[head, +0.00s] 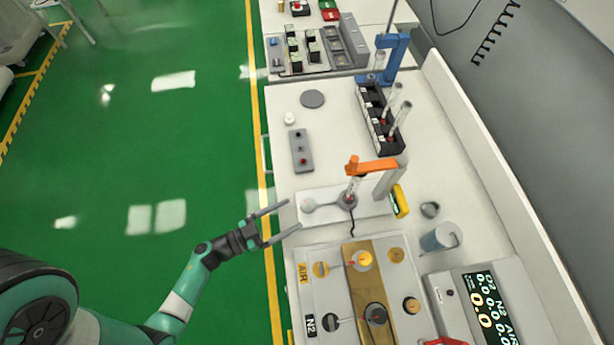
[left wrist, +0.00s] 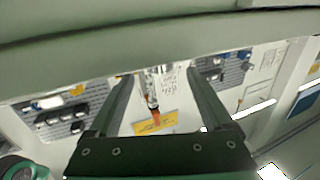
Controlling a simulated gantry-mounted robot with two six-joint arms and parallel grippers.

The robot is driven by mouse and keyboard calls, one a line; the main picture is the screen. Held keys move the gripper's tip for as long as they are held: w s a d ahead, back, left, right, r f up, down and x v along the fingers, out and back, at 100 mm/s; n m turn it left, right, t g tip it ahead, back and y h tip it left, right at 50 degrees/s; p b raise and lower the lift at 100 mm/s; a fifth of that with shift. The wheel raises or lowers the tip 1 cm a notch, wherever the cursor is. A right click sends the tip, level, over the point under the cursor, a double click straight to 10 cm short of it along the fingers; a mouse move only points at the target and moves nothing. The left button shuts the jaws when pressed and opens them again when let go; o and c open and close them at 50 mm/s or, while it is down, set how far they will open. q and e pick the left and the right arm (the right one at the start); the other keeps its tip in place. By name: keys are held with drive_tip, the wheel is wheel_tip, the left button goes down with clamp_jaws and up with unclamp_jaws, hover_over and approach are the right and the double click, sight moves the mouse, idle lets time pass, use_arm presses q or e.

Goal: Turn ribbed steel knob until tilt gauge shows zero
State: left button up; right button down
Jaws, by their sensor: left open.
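My left gripper (head: 293,216) is open and empty, at the left edge of the white bench. Its fingers point toward a small round pale grey knob (head: 309,205) at the left end of a white base plate (head: 327,217). This looks like the steel knob, but its ribs are too small to make out. A gap remains between fingertips and knob. A yellow-framed gauge (head: 400,200) stands at the plate's right end; its reading cannot be made out. In the left wrist view the open fingers (left wrist: 165,82) flank a clear tube with an orange-red part (left wrist: 154,112). My right gripper is out of view.
An orange clamp arm (head: 376,167) holds a tube upright over the plate. In front is a panel with AIR and N2 knobs (head: 362,260). A metal cup (head: 440,237) stands right. A black tube rack (head: 380,118) is farther back. Green floor lies left.

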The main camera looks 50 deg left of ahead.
sight(307, 206)
use_arm(q)
drive_tip(key=w, duration=0.2)
drive_tip(key=w+b, duration=0.1)
drive_tip(key=w, duration=0.1)
drive_tip(key=w+d, duration=0.1)
drive_tip(key=w, duration=0.1)
drive_tip(key=shift+w+b, duration=0.3)
clamp_jaws()
drive_tip(key=h+p, duration=0.1)
drive_tip(key=m+p, duration=0.1)
drive_tip(key=shift+a+r+h+p, duration=0.1)
drive_tip(key=shift+r+h+p, duration=0.15)
drive_tip(key=shift+h+p, duration=0.15)
drive_tip(key=shift+m+g+h, duration=0.4)
drive_tip(key=shift+m+h, duration=0.1)
drive_tip(key=shift+h, duration=0.1)
drive_tip(key=shift+f+m+g+h, duration=0.3)
drive_tip(key=shift+m+h, duration=0.2)
drive_tip(key=shift+h, duration=0.3)
unclamp_jaws()
